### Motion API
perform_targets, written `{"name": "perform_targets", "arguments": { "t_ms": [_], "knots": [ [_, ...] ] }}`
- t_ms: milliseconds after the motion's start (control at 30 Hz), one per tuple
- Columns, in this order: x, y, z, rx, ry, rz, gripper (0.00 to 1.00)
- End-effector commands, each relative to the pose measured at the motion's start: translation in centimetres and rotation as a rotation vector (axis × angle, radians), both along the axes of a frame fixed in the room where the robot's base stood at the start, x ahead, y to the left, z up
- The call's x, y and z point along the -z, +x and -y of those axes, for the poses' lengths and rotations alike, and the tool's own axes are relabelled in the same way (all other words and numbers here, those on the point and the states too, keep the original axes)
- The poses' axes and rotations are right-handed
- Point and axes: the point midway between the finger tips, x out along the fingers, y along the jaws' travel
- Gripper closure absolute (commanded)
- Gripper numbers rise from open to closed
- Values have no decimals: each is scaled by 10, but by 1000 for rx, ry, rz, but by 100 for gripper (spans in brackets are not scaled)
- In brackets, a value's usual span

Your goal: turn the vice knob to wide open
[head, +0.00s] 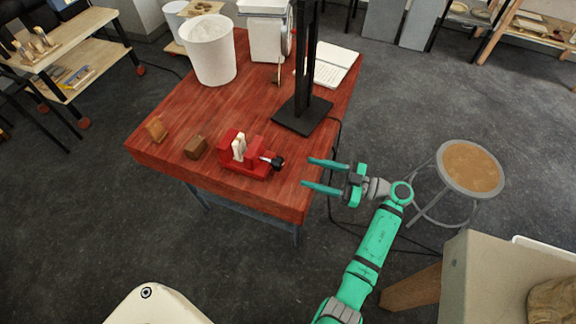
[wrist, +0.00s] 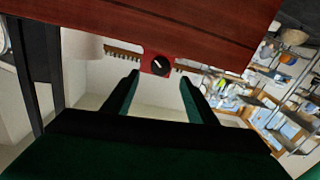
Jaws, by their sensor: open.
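The red vice (head: 243,155) sits near the front edge of the red wooden table (head: 165,110). A pale piece (head: 239,147) stands between its jaws. Its black knob (head: 277,163) sticks out to the right on a short shaft. In the wrist view the knob (wrist: 160,65) is round with a white mark, and it lies just beyond and between my fingertips. My teal gripper (head: 307,172) is open and empty to the right of the knob, pointing at it with a small gap. The table looks upside down in the wrist view.
A black post on a square base (head: 302,115) stands behind the vice. Two small wooden blocks (head: 196,147) lie left of it. A white bin (head: 211,50) and a notebook (head: 335,66) are farther back. A stool (head: 470,168) stands right of my arm. A dark cable hangs off the table's right side.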

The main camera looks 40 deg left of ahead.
Motion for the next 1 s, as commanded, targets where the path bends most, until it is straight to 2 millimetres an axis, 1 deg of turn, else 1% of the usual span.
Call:
{"name": "perform_targets", "arguments": {
  "t_ms": [33, 200, 300, 433, 633, 900, 933, 967, 1000],
  "knots": [
    [0, -4, -9, -3, 1, 0, 48],
    [0, -13, -39, -3, 2, 1, 48],
    [0, -18, -54, -3, 2, 2, 48],
    [0, -23, -70, -4, 1, 2, 48],
    [0, -26, -81, -2, 1, 2, 48],
    [0, -25, -81, 0, 2, 3, 48],
    [0, -25, -81, 0, 2, 3, 53],
    [0, -25, -81, 0, 2, 3, 60],
    [0, -25, -81, 0, 2, 3, 69]
  ]
}}
